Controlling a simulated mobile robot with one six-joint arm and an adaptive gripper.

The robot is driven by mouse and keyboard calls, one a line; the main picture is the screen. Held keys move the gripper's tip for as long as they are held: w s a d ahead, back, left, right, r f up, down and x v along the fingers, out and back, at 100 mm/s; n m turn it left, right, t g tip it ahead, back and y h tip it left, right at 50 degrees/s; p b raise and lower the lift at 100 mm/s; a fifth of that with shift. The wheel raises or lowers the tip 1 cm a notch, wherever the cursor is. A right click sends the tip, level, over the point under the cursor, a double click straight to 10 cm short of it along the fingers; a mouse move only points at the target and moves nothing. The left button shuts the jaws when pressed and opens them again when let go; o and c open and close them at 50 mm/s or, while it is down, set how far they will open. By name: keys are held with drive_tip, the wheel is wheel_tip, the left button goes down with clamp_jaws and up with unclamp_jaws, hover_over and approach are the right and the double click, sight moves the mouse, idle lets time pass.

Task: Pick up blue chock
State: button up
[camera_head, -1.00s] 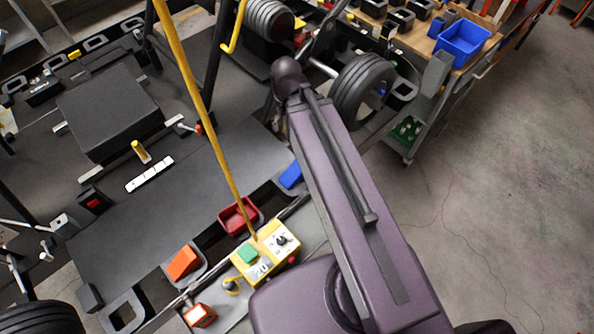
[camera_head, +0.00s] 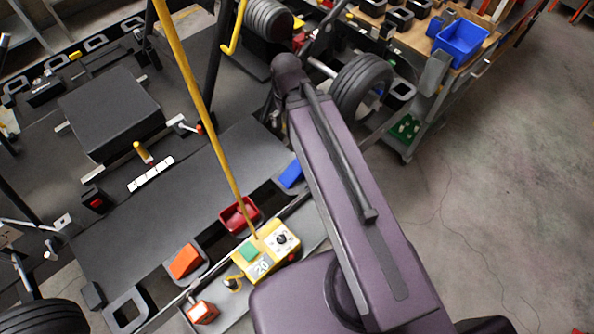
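A blue chock (camera_head: 291,174) lies on the dark kart stand, just left of my purple arm in the head view. Only part of it may show, since my arm passes close beside it. My gripper is not clearly visible; the far end of my arm is by the wheel and hides what lies behind it.
An orange chock (camera_head: 186,261) and a red tray (camera_head: 239,215) sit in the stand's front edge. A yellow control box (camera_head: 266,248) hangs on a yellow cable in front. A tyre (camera_head: 362,85) and a bench with a blue bin (camera_head: 461,41) are at upper right.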

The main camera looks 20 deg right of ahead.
wheel_tip(320, 180, down, 2)
drive_tip(key=shift+f+b, duration=0.1)
drive_tip(key=shift+b, duration=0.95)
